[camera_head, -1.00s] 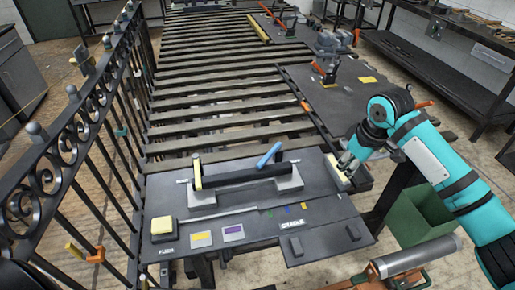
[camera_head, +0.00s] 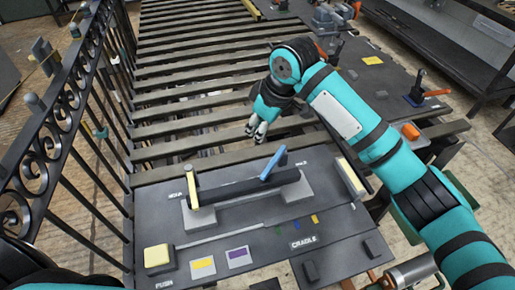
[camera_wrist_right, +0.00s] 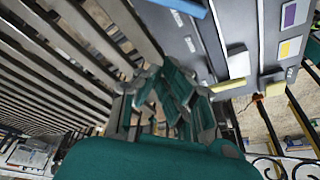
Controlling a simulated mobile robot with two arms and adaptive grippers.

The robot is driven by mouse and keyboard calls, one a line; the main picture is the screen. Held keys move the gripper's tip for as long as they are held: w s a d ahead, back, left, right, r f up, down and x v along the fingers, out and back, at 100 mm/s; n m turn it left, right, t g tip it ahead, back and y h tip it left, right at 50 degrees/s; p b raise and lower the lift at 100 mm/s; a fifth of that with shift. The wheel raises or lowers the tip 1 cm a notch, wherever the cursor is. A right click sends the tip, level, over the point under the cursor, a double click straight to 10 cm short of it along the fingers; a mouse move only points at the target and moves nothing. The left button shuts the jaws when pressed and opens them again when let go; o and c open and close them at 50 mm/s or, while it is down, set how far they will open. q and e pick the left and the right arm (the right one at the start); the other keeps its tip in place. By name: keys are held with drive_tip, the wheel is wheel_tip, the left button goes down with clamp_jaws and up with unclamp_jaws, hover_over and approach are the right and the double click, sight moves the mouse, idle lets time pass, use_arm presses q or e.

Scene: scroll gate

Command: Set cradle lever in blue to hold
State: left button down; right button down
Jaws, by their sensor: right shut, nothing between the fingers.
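The blue lever (camera_head: 273,163) stands tilted to the right on the dark bar of the cradle panel (camera_head: 240,247); part of a blue piece also shows at the top of the right wrist view (camera_wrist_right: 178,8). A small white label lies near the right end of the bar, too small to read surely. A yellow lever (camera_head: 193,187) stands upright at the bar's left end. My right gripper (camera_head: 256,132) is shut and empty, beyond the blue lever and apart from it, over the slats. My left gripper is out of view.
The slatted bed (camera_head: 195,97) runs away behind the panel. A black scrolled gate (camera_head: 62,140) stands along the left. A yellow push button (camera_head: 158,257) and yellow and purple labels sit at the panel's front left. An orange-handled tool (camera_head: 425,95) stands at the right.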

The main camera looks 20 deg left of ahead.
sight(274, 162)
drive_tip(key=p+x, duration=0.2)
drive_tip(key=x, duration=0.7)
drive_tip(key=shift+f, duration=0.35)
drive_tip(key=d+p, duration=0.2)
drive_tip(key=d, duration=0.1)
drive_tip(key=shift+s, duration=0.35)
drive_tip(key=shift+s+d, duration=0.15)
drive_tip(key=shift+d, duration=0.35)
drive_tip(key=shift+a+f, duration=0.1)
